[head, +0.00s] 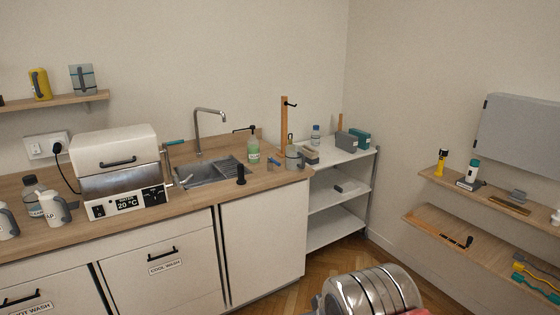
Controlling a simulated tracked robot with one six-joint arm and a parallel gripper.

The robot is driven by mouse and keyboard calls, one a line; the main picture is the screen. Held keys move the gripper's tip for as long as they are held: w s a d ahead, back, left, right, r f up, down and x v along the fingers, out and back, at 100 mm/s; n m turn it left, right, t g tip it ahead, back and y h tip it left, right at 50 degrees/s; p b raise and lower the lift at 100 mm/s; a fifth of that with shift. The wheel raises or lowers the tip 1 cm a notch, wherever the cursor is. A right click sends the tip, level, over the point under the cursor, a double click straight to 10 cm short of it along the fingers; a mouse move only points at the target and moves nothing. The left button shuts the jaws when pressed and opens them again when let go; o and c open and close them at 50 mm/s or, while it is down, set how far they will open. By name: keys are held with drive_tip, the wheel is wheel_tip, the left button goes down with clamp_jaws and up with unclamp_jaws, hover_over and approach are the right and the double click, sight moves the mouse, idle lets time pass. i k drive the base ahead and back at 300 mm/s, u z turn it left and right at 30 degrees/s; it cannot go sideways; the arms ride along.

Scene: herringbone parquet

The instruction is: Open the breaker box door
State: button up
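A grey, flat-fronted wall box (522,132), which looks like the breaker box, hangs on the right wall at the right edge of the head view. Its front looks closed, and small dark hinge-like fittings show along its left edge. Its right side is cut off by the frame, and no handle shows on the visible part. My gripper is not in view.
Two wooden shelves (470,186) holding small items and tools stick out below the box. A white shelf rack (330,203) stands in the corner. A wooden counter (130,215) with sink runs left. A shiny ribbed metal object (368,292) is at bottom centre.

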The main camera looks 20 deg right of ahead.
sight(524, 135)
drive_tip(key=z, duration=0.3)
drive_tip(key=i, duration=0.7)
drive_tip(key=z, duration=0.8)
drive_tip(key=i, duration=0.6)
drive_tip(key=z, duration=0.95)
drive_tip(key=i, duration=1.3)
drive_tip(key=z, duration=0.4)
drive_tip(key=k, duration=0.5)
drive_tip(key=u, duration=1)
